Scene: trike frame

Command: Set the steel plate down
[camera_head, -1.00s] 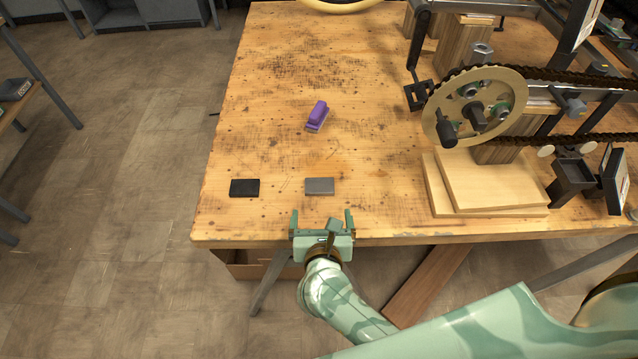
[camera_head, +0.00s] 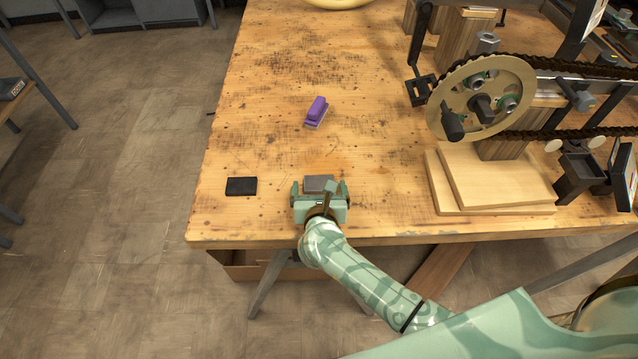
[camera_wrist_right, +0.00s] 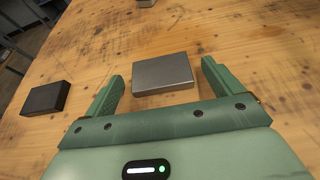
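The steel plate (camera_head: 319,184) is a small grey rectangle lying on the wooden workbench near its front edge. It also shows in the right wrist view (camera_wrist_right: 163,73), flat on the wood. My right gripper (camera_head: 320,186) is open, with one finger on each side of the plate. In the right wrist view, the fingers (camera_wrist_right: 162,80) stand apart from the plate's left and right ends, with gaps of bare wood. My left gripper is not in view.
A black plate (camera_head: 241,186) lies to the left of the steel plate. A purple-handled brush (camera_head: 317,111) lies farther back. The trike frame's chainring (camera_head: 480,98) and stacked boards (camera_head: 495,182) occupy the right side. The bench's left middle is clear.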

